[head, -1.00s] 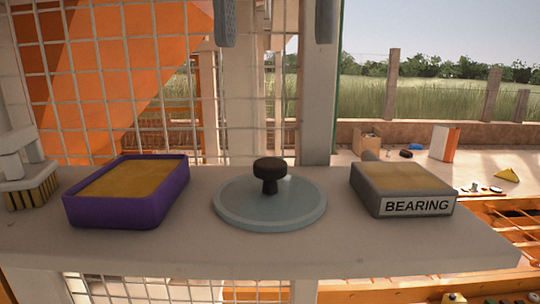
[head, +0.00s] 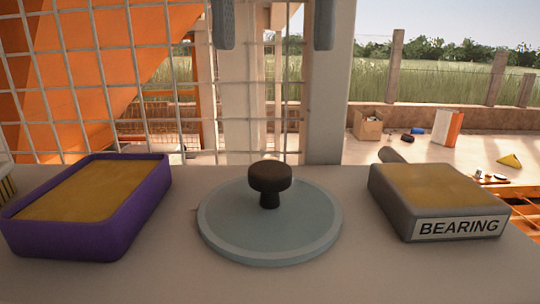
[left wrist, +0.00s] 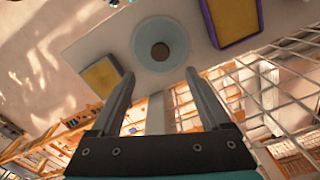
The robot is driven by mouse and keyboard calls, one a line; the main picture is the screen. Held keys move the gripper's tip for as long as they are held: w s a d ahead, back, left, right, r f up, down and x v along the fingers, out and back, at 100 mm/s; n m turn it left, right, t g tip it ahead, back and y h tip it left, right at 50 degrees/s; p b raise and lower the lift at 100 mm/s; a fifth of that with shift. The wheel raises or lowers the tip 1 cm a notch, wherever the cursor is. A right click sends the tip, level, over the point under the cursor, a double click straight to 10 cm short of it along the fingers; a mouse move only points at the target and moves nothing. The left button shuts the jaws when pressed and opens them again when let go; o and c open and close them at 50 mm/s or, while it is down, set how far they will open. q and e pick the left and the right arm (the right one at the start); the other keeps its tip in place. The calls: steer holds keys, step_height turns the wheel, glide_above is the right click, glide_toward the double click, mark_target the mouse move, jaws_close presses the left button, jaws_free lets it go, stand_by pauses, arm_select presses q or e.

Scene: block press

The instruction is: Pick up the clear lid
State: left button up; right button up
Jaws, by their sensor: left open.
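The clear lid (head: 230,220) is a round, pale blue-grey disc with a black mushroom-shaped knob (head: 270,178). It lies flat on the light shelf (head: 180,275), between the purple tray and the grey BEARING tray. My left gripper (head: 273,47) shows only as two grey fingers hanging from the top edge of the head view. They are open, empty and apart from the lid. In the left wrist view the open fingers (left wrist: 160,73) point towards the lid (left wrist: 143,42), whose knob shows dark at its middle. My right gripper is not in view.
The purple tray (head: 130,215) with tan filling stands left of the lid. The grey BEARING tray (head: 395,215) stands to the right. A wire mesh (head: 100,85) and a pale post (head: 330,100) rise behind the shelf. Bare shelf lies around the lid.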

mark_target(269, 167)
arm_select(q)
steer(key=shift+f, duration=0.1)
steer(key=shift+f, duration=6.3)
jaws_close()
